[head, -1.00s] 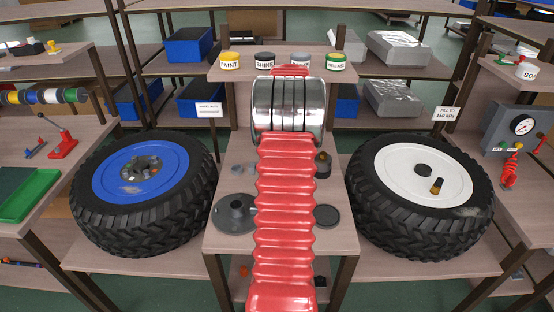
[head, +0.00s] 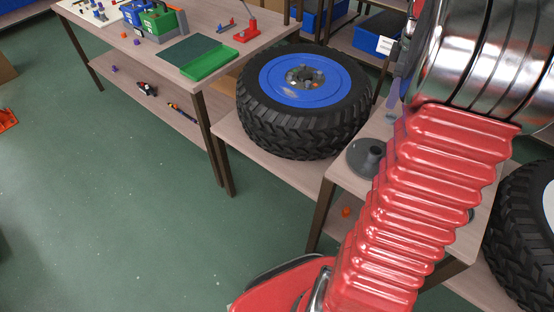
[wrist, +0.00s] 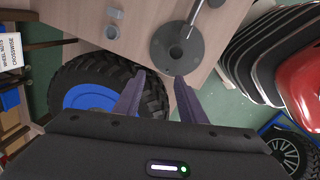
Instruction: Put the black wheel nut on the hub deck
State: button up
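My gripper (wrist: 159,76) is open in the wrist view, its two dark fingers apart with nothing between them. It hangs over the edge between the bench and the blue-rimmed wheel. The wheel (head: 302,82) lies flat, with a dark grey hub (head: 305,75) at its centre carrying small parts too small to tell apart. I cannot pick out the black wheel nut with certainty. In the head view my arm covers much of the middle bench.
A grey disc with a post (head: 365,158) stands on the middle bench; it also shows in the wrist view (wrist: 178,48). A green tray (head: 210,62) is on the left table. A white-rimmed wheel (head: 548,205) is at right. Open floor lies at left.

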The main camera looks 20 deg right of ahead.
jog(key=a+r+m+t, duration=0.1)
jog(key=a+r+m, duration=0.15)
jog(key=a, duration=0.95)
jog(key=a+r+m+t, duration=0.15)
jog(key=a+r, duration=0.25)
jog(key=a, duration=0.8)
jog(key=s+a+f+m+t, duration=0.1)
jog(key=s+a+m, duration=0.1)
jog(key=s+a, duration=0.3)
jog(key=s+a+f+m+t+y, duration=0.1)
jog(key=s+a, duration=0.4)
jog(key=a, duration=0.6)
jog(key=shift+s+f+m, duration=0.35)
jog(key=shift+f+m, duration=0.25)
jog(key=shift+f, duration=0.05)
